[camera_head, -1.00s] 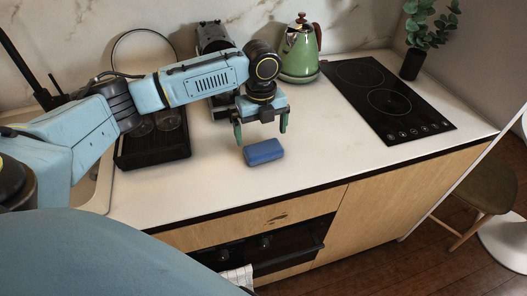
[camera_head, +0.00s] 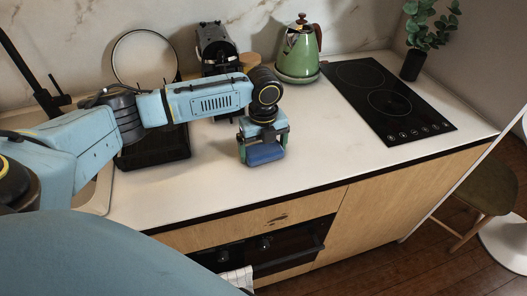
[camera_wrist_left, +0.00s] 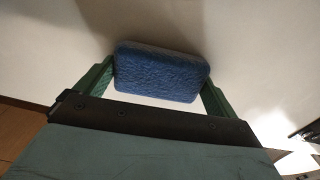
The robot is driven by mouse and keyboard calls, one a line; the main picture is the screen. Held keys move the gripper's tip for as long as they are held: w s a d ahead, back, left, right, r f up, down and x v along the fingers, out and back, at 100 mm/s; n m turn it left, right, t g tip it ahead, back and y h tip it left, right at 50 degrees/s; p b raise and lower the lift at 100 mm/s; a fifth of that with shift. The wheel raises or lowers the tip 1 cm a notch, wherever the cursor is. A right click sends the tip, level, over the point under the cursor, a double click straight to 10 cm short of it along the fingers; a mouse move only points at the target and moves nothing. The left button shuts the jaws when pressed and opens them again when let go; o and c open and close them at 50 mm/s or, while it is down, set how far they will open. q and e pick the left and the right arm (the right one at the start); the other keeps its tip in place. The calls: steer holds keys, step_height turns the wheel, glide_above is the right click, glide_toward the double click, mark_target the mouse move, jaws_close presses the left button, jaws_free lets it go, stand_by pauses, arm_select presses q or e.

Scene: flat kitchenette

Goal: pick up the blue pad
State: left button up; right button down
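The blue pad (camera_head: 265,154) lies on the white counter near its front edge, partly hidden by my left gripper above it. My left gripper (camera_head: 264,150) is down over the pad with its green fingers spread at the two ends. In the left wrist view, the pad (camera_wrist_left: 162,72) sits between the fingertips of my left gripper (camera_wrist_left: 160,80) and fills nearly the whole gap. The fingers look open; any contact at the ends is too close to tell. My right gripper is not in view.
A black tray (camera_head: 152,152) stands left of the gripper, partly behind my arm. A green kettle (camera_head: 299,54), a black coffee machine (camera_head: 214,46) and a black cooktop (camera_head: 388,100) are behind and to the right. The counter right of the pad is clear.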

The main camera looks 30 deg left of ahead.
mark_target(263, 149)
arm_select(q)
step_height(263, 149, up, 10)
steer(key=shift+p, duration=0.35)
